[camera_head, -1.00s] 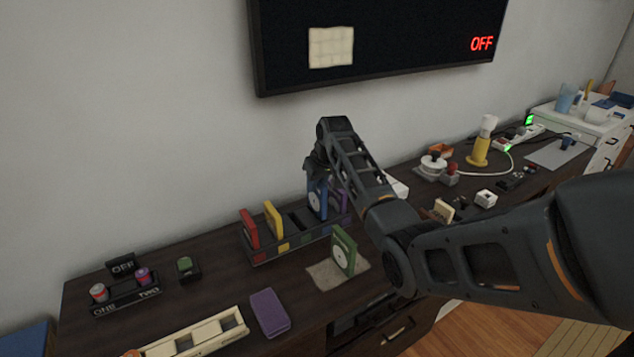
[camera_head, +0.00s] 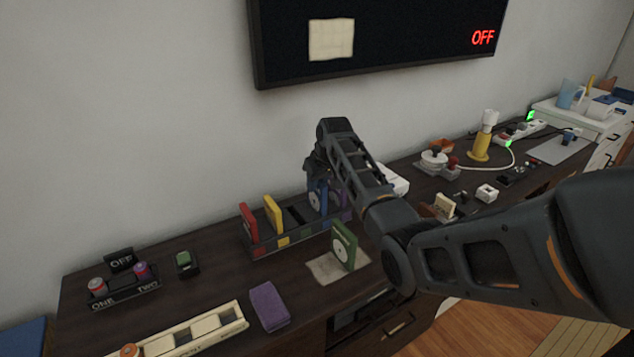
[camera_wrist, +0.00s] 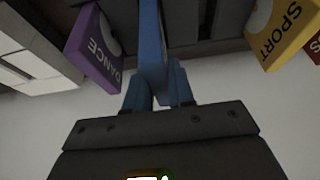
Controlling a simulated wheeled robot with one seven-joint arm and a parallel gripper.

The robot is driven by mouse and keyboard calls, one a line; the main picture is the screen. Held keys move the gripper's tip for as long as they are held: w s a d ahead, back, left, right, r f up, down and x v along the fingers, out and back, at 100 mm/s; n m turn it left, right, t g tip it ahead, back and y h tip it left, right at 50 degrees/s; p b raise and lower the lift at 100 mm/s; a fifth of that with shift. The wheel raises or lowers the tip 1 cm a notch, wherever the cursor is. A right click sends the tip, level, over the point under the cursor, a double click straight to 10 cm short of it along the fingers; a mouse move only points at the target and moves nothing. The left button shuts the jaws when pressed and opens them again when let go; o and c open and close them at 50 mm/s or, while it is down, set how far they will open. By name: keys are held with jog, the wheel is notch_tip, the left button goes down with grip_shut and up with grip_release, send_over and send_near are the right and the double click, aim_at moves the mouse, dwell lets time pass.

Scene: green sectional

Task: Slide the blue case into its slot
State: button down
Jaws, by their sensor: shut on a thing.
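The blue case (camera_head: 318,198) is upright in my gripper (camera_head: 318,172), at the rack between the empty green-marked place and the purple case. Its lower end is at the rack (camera_head: 262,252); I cannot tell if it is fully seated. In the wrist view, the blue case (camera_wrist: 152,45) runs between the two fingers of my gripper (camera_wrist: 158,88), which are shut on it. The purple case (camera_wrist: 92,45), marked DANCE, is beside it on the left. The yellow case (camera_wrist: 282,30), marked SPORT, is on the right, past a gap.
A green case (camera_head: 344,246) stands on a beige mat (camera_head: 322,268) in front of the rack. A red case (camera_head: 249,222) stands at the rack's left end. A purple block (camera_head: 269,305) and a cream tray (camera_head: 190,335) lie nearer. The wall is close behind.

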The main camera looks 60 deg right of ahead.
jog(key=shift+f+b, duration=0.75)
jog(key=shift+f, duration=0.6)
jog(key=c, duration=0.9)
grip_release()
jog(key=shift+v, duration=3.9)
